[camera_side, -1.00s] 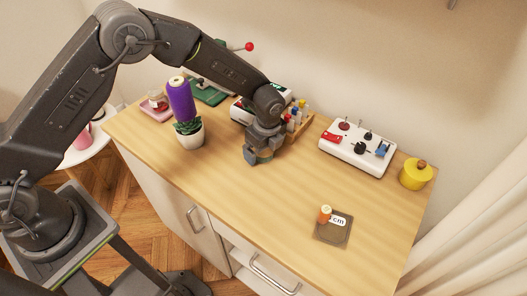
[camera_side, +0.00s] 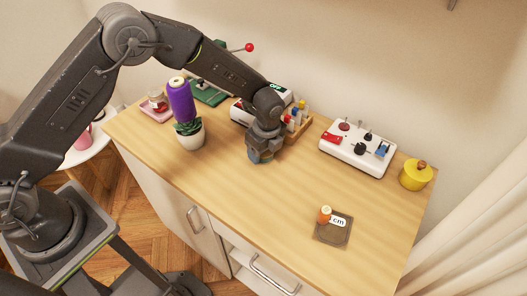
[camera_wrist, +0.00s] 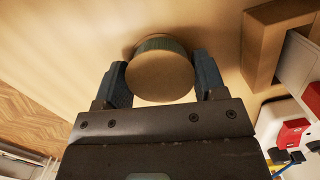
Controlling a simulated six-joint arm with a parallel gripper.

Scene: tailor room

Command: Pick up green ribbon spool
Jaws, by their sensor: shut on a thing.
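The green ribbon spool (camera_wrist: 160,72) shows in the wrist view as a round tan end with a green ribbed rim. It lies between the two blue-grey fingers of my gripper (camera_wrist: 161,82), which are shut on it. In the side view my gripper (camera_side: 262,157) is low over the wooden table, left of its middle. The spool is mostly hidden there behind the fingers. I cannot tell whether it touches the table.
A potted plant (camera_side: 190,135) and a tall purple thread spool (camera_side: 181,101) stand left of my gripper. A wooden rack (camera_side: 301,127) with small bottles is close behind. A white switch panel (camera_side: 357,149) and yellow pot (camera_side: 416,175) stand right.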

